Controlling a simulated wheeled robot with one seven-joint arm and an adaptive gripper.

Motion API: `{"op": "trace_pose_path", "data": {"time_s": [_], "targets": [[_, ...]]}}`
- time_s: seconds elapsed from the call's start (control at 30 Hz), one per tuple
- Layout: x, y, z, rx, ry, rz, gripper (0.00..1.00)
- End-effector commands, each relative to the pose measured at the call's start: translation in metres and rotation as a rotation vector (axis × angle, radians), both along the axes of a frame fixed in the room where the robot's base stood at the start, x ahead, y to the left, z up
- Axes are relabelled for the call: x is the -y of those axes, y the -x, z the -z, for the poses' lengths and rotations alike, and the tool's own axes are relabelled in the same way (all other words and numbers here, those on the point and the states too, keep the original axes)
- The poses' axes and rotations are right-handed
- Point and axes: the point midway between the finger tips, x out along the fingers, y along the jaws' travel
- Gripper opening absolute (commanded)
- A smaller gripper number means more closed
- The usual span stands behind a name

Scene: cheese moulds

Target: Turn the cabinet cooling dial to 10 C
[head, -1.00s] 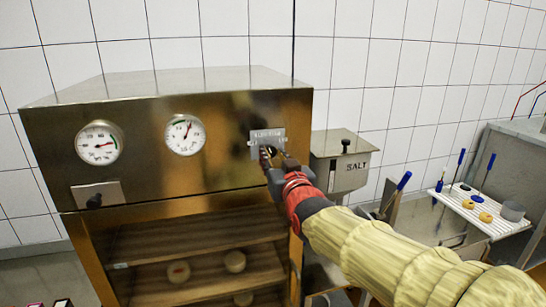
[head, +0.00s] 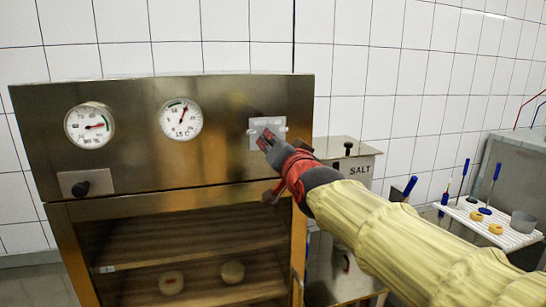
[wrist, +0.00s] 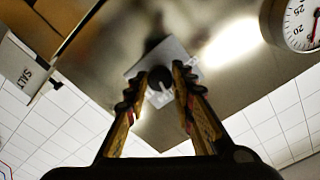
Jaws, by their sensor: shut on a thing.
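The cooling dial (wrist: 159,86) is a dark round knob with a pale pointer mark, on a small metal plate (head: 257,125) at the upper right of the steel cabinet front (head: 225,165). My gripper (wrist: 158,92) has one finger on each side of the knob and is shut on it. In the head view my gripper (head: 268,140) covers the knob, so its setting cannot be read there. The plate's scale is too small to read. A round °C gauge (head: 181,119) is left of the plate, its red needle pointing up and slightly right.
A second gauge (head: 90,125) and a black knob (head: 80,188) are at the cabinet's left. Below are wooden shelves (head: 190,235) with small cheeses (head: 232,272). A metal salt bin (head: 345,160) stands close at the right, near my arm. A white tray (head: 490,222) with tools is farther right.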

Motion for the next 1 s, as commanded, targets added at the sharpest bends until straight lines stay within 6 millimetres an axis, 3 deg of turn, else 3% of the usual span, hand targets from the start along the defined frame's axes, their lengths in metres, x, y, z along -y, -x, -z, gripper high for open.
{"op": "trace_pose_path", "data": {"time_s": [0.33, 0.8, 0.83, 1.0], "targets": [[-0.0004, -0.0005, 0.0016, -0.037, -0.117, 0.000, 0.00], [-0.0003, -0.0003, 0.0006, -0.041, -0.132, 0.000, 0.00], [-0.0002, -0.0003, 0.0005, -0.041, -0.132, 0.000, 0.25], [-0.0003, -0.0003, 0.0005, -0.039, -0.131, 0.000, 0.35]]}}
